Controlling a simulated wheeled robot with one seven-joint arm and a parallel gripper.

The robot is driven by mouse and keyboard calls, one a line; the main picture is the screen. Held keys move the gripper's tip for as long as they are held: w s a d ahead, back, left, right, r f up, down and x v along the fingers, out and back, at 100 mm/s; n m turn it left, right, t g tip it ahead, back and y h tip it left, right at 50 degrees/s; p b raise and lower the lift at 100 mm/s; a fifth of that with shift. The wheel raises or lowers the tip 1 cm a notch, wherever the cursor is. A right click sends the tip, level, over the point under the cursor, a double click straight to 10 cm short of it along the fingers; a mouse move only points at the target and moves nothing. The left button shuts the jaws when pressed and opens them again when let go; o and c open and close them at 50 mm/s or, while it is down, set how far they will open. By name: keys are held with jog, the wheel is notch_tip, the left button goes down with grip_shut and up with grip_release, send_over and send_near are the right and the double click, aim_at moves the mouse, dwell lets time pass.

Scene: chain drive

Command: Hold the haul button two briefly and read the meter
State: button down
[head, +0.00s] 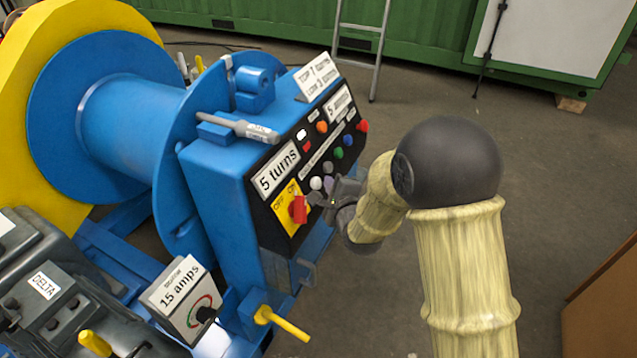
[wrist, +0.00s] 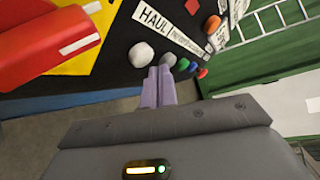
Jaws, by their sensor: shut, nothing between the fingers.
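The haul buttons run in a slanted row on the black panel of a blue console: a white button (head: 316,183) (wrist: 141,53), a grey button (head: 327,167) (wrist: 167,60), then green, blue and red ones. A HAUL label (wrist: 152,19) lies beside the row in the wrist view. My gripper (head: 328,186) is shut and empty, its purple fingertips (wrist: 160,72) at the grey button, just right of the white one. I cannot tell whether they touch it. A separate box (head: 182,296) reads "15 amps".
A red switch handle (head: 299,209) (wrist: 50,48) on a yellow plate sticks out close to my gripper. A grey pen-like tool (head: 238,127) lies on the console top. A yellow lever (head: 283,322) juts out below. The floor right of the console is open.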

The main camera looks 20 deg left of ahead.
jog(key=d, duration=0.1)
jog(key=d+r, duration=0.1)
jog(key=d, duration=0.1)
jog(key=d+r, duration=0.1)
jog(key=shift+s+d+r+p, duration=0.15)
jog(key=shift+d+p, duration=0.1)
jog(key=shift+p, duration=0.15)
dwell(0.4)
